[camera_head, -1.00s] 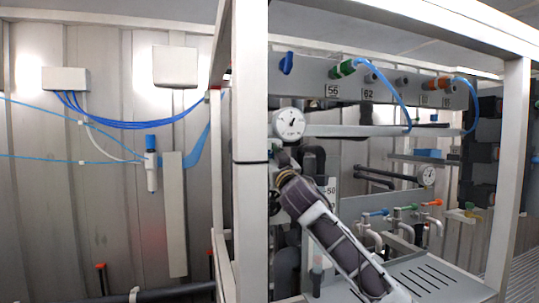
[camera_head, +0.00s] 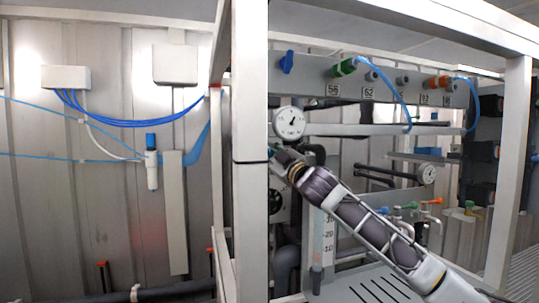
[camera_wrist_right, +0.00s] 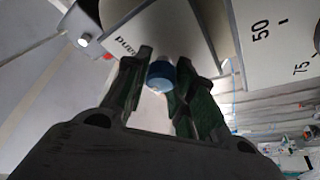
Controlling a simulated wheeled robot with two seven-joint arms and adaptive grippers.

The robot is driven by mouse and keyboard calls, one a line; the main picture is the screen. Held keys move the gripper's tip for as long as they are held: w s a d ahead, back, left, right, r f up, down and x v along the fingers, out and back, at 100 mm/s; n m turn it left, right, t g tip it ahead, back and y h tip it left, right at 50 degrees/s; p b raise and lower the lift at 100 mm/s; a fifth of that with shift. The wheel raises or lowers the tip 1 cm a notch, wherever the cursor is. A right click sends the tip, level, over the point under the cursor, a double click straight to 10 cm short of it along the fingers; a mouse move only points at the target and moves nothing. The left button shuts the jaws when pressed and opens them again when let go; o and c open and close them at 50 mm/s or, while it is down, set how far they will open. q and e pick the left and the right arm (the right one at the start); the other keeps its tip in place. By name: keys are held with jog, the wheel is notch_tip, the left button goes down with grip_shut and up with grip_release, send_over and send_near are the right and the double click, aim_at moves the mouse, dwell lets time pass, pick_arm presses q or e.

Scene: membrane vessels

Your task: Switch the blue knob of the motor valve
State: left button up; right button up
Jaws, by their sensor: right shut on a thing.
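In the right wrist view, the blue knob (camera_wrist_right: 160,75) is a small round cap between the two fingers of my right gripper (camera_wrist_right: 163,60). The gripper is shut on it. In the head view, my right gripper (camera_head: 276,156) is at the white post's right edge, below the round gauge. Its fingertips and the knob are hidden or too small to make out there. My left gripper is in neither view.
A white upright post (camera_head: 250,120) stands just left of my right gripper. A round gauge (camera_head: 290,122) is above it. A grey panel (camera_head: 315,70) carries another blue knob (camera_head: 287,62) and blue hoses. A slotted grey shelf (camera_head: 370,288) lies below my right arm.

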aim_at(270, 154)
jog(key=shift+n+g+y, duration=0.2)
jog(key=shift+n+g, duration=0.45)
jog(key=shift+n, duration=0.8)
jog(key=shift+n+g+y, duration=0.2)
jog(key=shift+n+g, duration=0.45)
jog(key=shift+n, duration=0.8)
jog(key=shift+a+f+n+g, duration=0.1)
jog(key=shift+n+g, duration=0.3)
jog(key=shift+n, duration=0.7)
jog(key=shift+f+n, duration=0.1)
jog(key=shift+n, duration=0.4)
jog(key=o, duration=1)
jog(key=shift+o, duration=0.2)
jog(key=shift+s, duration=0.1)
jog(key=shift+r+v, duration=0.1)
jog(key=shift+v, duration=1.05)
jog(key=shift+r+v, duration=0.15)
jog(key=shift+v, duration=1)
jog(key=v, duration=0.7)
jog(key=shift+s, duration=0.15)
